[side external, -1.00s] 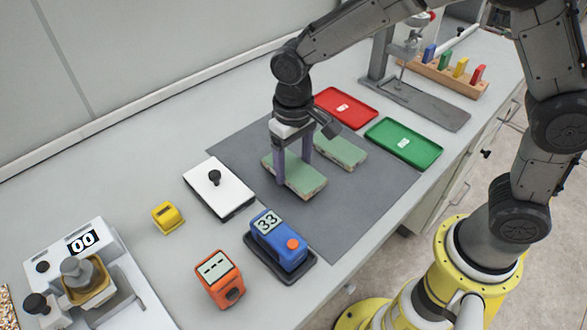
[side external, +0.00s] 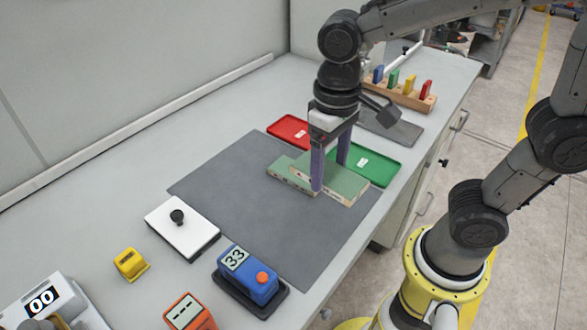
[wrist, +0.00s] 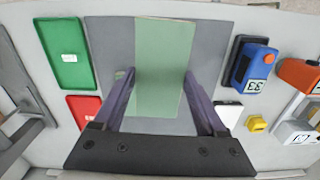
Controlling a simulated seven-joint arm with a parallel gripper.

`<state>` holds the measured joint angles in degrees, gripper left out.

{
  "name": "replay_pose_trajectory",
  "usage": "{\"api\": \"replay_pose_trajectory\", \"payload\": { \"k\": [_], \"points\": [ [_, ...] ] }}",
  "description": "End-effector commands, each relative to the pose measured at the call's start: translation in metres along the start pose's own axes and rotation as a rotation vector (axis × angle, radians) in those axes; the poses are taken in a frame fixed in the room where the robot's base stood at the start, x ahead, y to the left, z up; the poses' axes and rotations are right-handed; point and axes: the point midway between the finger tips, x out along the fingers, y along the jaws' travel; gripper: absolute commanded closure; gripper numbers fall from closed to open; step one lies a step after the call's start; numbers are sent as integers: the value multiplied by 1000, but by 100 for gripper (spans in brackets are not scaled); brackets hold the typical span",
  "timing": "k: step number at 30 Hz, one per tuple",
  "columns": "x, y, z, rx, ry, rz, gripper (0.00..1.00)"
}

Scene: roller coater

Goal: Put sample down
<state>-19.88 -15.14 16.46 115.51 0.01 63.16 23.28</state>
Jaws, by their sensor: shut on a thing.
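My gripper (side external: 329,178) is shut on a flat green sample panel (side external: 348,186) with a pale speckled edge. Its fingers grip the panel's two sides. In the wrist view the panel (wrist: 160,50) lies between the fingers, its length running away from the palm. A second green sample panel (side external: 283,171) shows behind and left of the held one in the side view, partly covered by it. In the wrist view only a green scrap shows by the left finger. The held panel appears raised above the grey mat (side external: 240,195), but its exact height is unclear.
A red tray (side external: 289,130) and green tray (side external: 377,167) lie beyond the mat. A white plate with a black knob (side external: 180,228), blue gauge (side external: 248,275), yellow block (side external: 130,264) and orange meter (side external: 190,313) stand left and in front. The mat's left part is clear.

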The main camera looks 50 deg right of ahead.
Motion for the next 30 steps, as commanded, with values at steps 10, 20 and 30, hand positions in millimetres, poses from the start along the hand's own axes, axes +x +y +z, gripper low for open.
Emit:
{"api": "replay_pose_trajectory", "payload": {
  "k": [10,20,30],
  "points": [
    [43,45,-120,217,-5,2,83],
    [64,76,-207,266,2,0,83],
    [56,75,-218,240,1,0,83]
  ]
}}
